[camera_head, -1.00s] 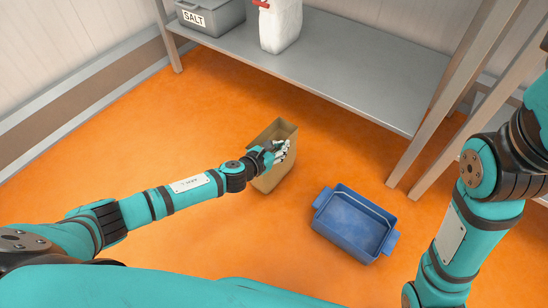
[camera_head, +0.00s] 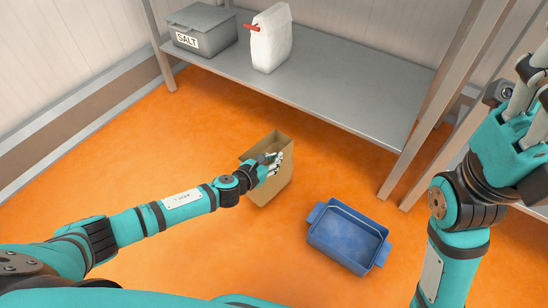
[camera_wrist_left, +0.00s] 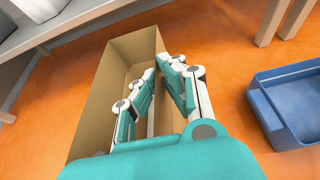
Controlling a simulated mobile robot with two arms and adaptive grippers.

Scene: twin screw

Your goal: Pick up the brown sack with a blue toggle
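I see no brown sack with a blue toggle in either view. A white sack or jug (camera_head: 270,42) with a red toggle stands on the grey shelf in the head view. My left gripper (camera_head: 275,164) is over the mouth of an open brown box (camera_head: 272,190) on the orange floor.
An empty-looking blue tray (camera_head: 348,238) lies on the floor right of the box; it also shows in the left wrist view (camera_wrist_left: 262,100). A grey bin marked SALT (camera_head: 203,30) stands left on the shelf (camera_head: 335,88). Shelf posts (camera_head: 425,110) rise at right.

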